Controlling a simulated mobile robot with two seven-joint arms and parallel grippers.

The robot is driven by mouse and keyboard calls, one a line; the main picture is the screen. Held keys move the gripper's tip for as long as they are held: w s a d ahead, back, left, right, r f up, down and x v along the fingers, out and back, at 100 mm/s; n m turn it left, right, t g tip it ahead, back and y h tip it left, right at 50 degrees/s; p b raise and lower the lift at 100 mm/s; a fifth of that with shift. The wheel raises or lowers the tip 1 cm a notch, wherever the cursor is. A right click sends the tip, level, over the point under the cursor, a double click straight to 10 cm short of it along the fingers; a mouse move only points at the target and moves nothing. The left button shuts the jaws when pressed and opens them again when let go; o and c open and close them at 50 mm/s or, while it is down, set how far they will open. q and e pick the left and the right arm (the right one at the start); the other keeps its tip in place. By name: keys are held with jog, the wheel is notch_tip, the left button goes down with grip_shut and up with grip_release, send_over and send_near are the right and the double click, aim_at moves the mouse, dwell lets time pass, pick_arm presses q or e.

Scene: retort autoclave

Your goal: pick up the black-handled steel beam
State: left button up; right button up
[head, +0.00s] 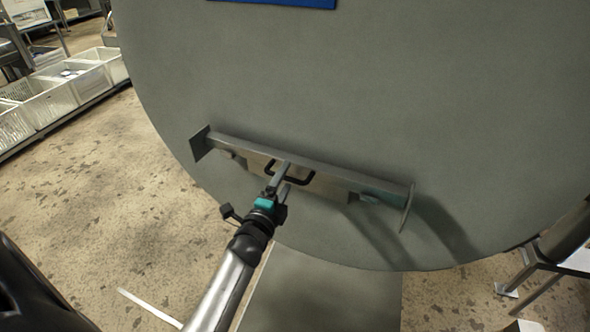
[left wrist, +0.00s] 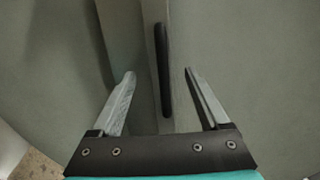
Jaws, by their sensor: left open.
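The steel beam (head: 350,182) is a long grey bar with a flat plate at each end. It sits against a large round grey surface (head: 400,90) and throws shadows on it. Its black handle (head: 303,181) is a U-shaped grip near the middle. My left gripper (head: 285,173) is at the handle, its fingers partly covering it. In the left wrist view the black handle (left wrist: 161,70) stands between the spread fingers of the left gripper (left wrist: 160,73), with gaps on both sides. Whether the fingers reach fully around its depth is unclear. My right gripper does not show.
White crates (head: 50,100) stand in a row on a low rack at the left. A blue panel (head: 275,2) is on the round surface at the top. A metal stand (head: 550,262) is at the lower right. The speckled floor at the left is mostly open.

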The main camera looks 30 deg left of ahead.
aim_at(289, 171)
pick_arm(q)
jog(key=shift+w+a+b, duration=0.15)
jog(key=shift+w+b, duration=0.05)
jog(key=shift+w, duration=0.6)
jog(key=shift+w+a+b, duration=0.15)
jog(key=shift+w+b, duration=0.05)
jog(key=shift+w, duration=0.6)
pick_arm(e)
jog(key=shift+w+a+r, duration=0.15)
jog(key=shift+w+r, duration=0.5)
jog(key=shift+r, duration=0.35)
pick_arm(q)
grip_shut()
jog(key=shift+r, duration=0.3)
